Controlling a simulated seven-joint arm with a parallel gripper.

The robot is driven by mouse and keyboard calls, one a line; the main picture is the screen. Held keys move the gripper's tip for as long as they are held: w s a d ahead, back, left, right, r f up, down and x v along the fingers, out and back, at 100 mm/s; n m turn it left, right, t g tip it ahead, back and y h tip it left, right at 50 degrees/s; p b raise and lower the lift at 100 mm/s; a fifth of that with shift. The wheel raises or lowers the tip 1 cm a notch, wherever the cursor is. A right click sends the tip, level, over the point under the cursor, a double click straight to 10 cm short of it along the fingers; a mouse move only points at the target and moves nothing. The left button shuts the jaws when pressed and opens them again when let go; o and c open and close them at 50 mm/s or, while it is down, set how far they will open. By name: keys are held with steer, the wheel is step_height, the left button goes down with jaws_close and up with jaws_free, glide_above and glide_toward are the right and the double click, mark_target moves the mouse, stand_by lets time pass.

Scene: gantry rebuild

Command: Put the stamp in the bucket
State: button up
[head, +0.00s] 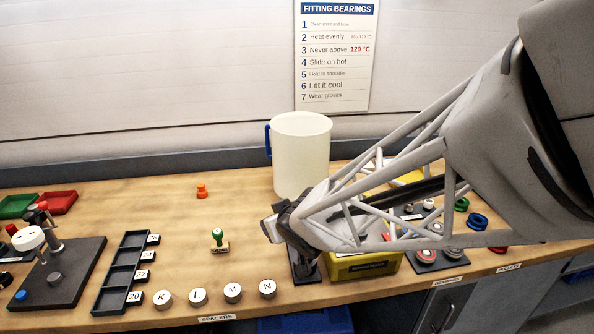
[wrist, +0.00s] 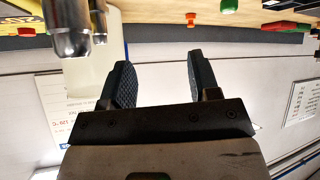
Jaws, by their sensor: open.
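The stamp (head: 219,240) has a green handle on a small wooden base and stands upright on the bench, left of my gripper. A green tip at the top edge of the wrist view (wrist: 229,5) looks like its handle. The bucket (head: 301,158) is tall and white with a blue handle and stands at the back, behind my gripper. Part of it shows at left in the wrist view (wrist: 92,75). My gripper (head: 272,223) is above the bench between the stamp and the dark stand. Its two dark fingers (wrist: 158,76) are apart with nothing between them.
An orange knob (head: 202,191) stands behind the stamp. Lettered round spacers (head: 198,297) line the front edge, beside a black slotted tray (head: 122,272). A yellow box (head: 362,265) is under my arm. A metal-tipped part (wrist: 70,28) looms close in the wrist view.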

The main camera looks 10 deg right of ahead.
steer(key=s+d+r+m+g+h, duration=0.3)
steer(key=s+d+r+m+h, duration=0.1)
steer(key=s+d, duration=0.6)
steer(key=s+d+r+g, duration=0.1)
steer(key=s+g, duration=0.1)
steer(key=s, duration=0.4)
steer(key=s+d+r+m+g, duration=0.1)
steer(key=s+d+r+g, duration=0.1)
steer(key=s, duration=0.4)
steer(key=shift+r+y, duration=0.25)
steer(key=shift+y, duration=0.15)
steer(key=shift+o, duration=0.3)
steer(key=shift+w+a, duration=0.1)
steer(key=n+t+y, duration=0.2)
steer(key=t, duration=0.5)
glide_toward(217, 232)
steer(key=x, duration=0.4)
steer(key=shift+f, duration=0.15)
steer(key=shift+w+f+t, duration=0.2)
steer(key=shift+f+t, duration=0.05)
steer(key=shift+t, duration=0.05)
